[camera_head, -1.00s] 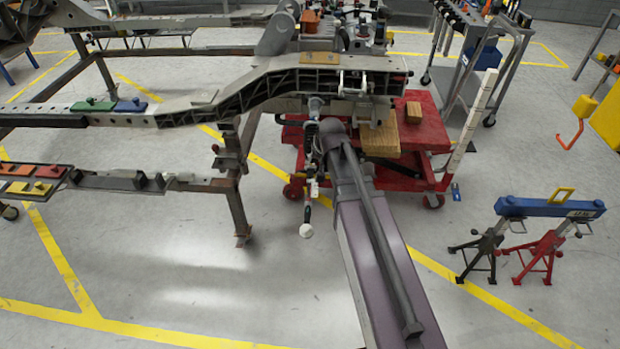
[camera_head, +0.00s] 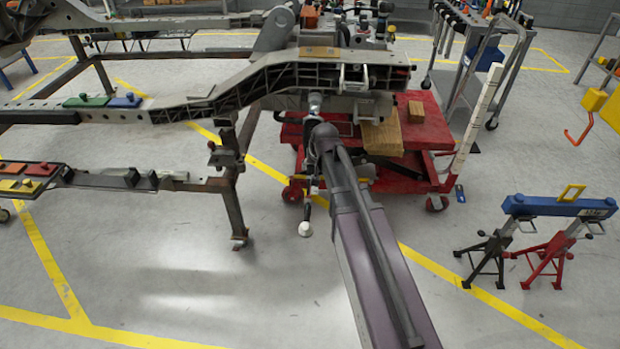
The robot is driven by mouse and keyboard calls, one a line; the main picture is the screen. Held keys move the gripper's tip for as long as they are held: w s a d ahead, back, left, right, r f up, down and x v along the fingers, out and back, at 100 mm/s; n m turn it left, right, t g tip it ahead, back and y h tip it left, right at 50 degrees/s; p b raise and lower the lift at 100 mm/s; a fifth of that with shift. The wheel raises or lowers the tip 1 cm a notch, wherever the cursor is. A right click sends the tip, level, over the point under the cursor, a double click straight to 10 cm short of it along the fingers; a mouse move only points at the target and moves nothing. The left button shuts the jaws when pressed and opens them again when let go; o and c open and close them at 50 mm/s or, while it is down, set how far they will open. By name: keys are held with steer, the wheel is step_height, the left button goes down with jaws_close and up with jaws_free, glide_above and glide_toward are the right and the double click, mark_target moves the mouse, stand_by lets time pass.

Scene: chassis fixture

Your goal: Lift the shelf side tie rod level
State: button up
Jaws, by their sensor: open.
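A thin dark rod with a white rounded lower end (camera_head: 305,229) hangs almost upright below the chassis frame, just left of my purple arm. It looks like the tie rod, but its upper part is partly covered by my arm and I cannot be sure. The grey chassis arm (camera_head: 290,82) runs above it, with a silver ball-like fitting (camera_head: 315,101) on its underside. My arm reaches up from the bottom of the picture to a rounded dark joint under the chassis arm. My gripper is hidden behind the arm, so its fingers do not show.
A red lift cart (camera_head: 425,135) with wooden blocks (camera_head: 382,137) stands just behind my arm. A rusty frame post (camera_head: 232,190) is to the left. A blue beam (camera_head: 558,206) on black and red stands is at right. Floor in the left foreground is clear.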

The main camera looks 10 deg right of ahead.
mark_target(310, 172)
steer(key=shift+b+x, duration=2.05)
steer(key=shift+x, duration=0.55)
